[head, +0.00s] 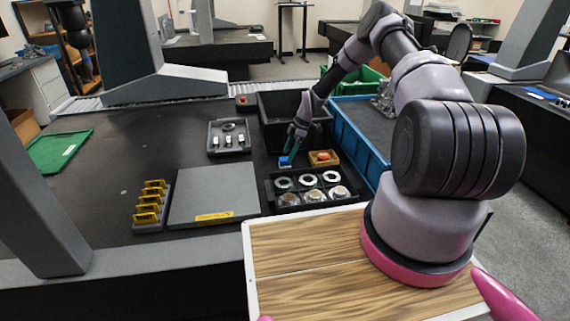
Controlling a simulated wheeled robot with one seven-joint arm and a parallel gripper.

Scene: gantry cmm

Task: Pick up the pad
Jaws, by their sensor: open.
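A small blue block (285,161), which looks like the pad, is on the dark table just left of a small wooden tray (332,157). My gripper (289,152) reaches down from the right and is right above the blue block, with its fingers open. In this view the fingers are small and partly overlap the block's upper side. I cannot tell whether they touch it or stand around it.
The wooden tray holds a red item. A black rack (310,206) of round metal parts is just in front. A parts tray (212,150), grey plate (214,196) and yellow-piece holder (139,227) lie left. A black bin (262,118) and blue bin (351,145) stand behind and right.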

